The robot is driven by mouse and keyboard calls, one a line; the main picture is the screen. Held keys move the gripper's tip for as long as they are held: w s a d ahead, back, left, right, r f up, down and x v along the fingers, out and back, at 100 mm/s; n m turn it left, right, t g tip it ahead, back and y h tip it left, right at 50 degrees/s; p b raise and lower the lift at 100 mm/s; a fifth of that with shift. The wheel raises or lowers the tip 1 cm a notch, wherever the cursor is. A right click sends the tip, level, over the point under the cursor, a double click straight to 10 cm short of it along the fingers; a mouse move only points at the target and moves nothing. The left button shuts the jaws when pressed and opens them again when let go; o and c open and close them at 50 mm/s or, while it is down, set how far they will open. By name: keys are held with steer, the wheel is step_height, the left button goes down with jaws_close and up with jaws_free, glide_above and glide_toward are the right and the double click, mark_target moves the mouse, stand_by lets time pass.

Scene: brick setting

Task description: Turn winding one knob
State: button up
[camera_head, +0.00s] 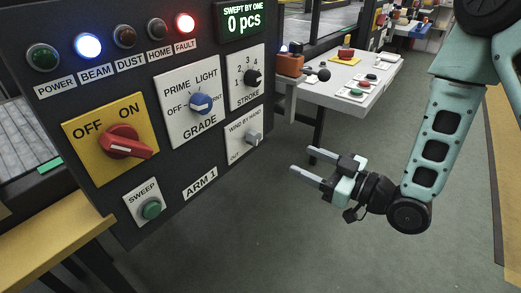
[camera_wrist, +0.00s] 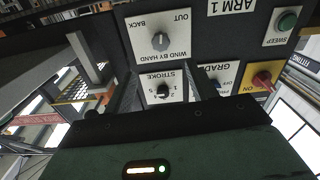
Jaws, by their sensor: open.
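The wind-by-hand knob (camera_head: 254,137) is a small grey knob on a white plate at the lower right of the dark panel, below the stroke dial. It also shows upside down in the wrist view (camera_wrist: 159,42), with the words OUT and BACK on its plate. My gripper (camera_head: 301,160) is open and empty, to the right of and a little below the knob in the head view. Its two grey fingers point toward the panel and do not appear to touch it.
The panel also carries a red OFF/ON switch (camera_head: 125,142), a blue grade knob (camera_head: 201,103), a black stroke dial (camera_head: 252,77) and a green sweep button (camera_head: 151,208). The beam and fault lamps are lit. A white table (camera_head: 330,88) stands behind. The floor below my gripper is clear.

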mark_target(257, 140)
steer(key=b+x, duration=0.4)
steer(key=x, duration=0.9)
steer(key=shift+w+a, duration=0.2)
steer(key=shift+a, duration=0.15)
steer(key=c, duration=1)
